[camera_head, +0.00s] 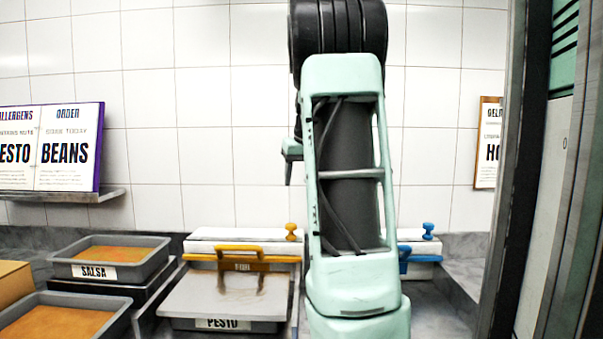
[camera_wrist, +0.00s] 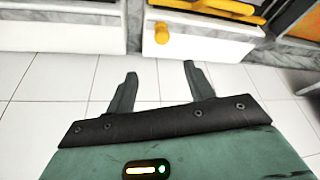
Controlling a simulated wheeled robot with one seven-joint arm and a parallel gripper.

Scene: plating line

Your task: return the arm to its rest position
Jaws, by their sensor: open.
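My arm stands raised in the middle of the head view and hides part of the counter and wall behind it. My gripper (camera_wrist: 158,88) shows in the wrist view with its two fingers apart and nothing between them.
A salsa pan (camera_head: 150,260) and another orange-filled pan (camera_head: 118,322) stand left. A lidded pesto pan (camera_head: 262,327) sits by an orange-handled box (camera_head: 225,240). A blue-knobbed box (camera_head: 425,247) is right of my arm. A dark post (camera_head: 505,200) rises at right. A wall shelf (camera_head: 75,196) holds signs.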

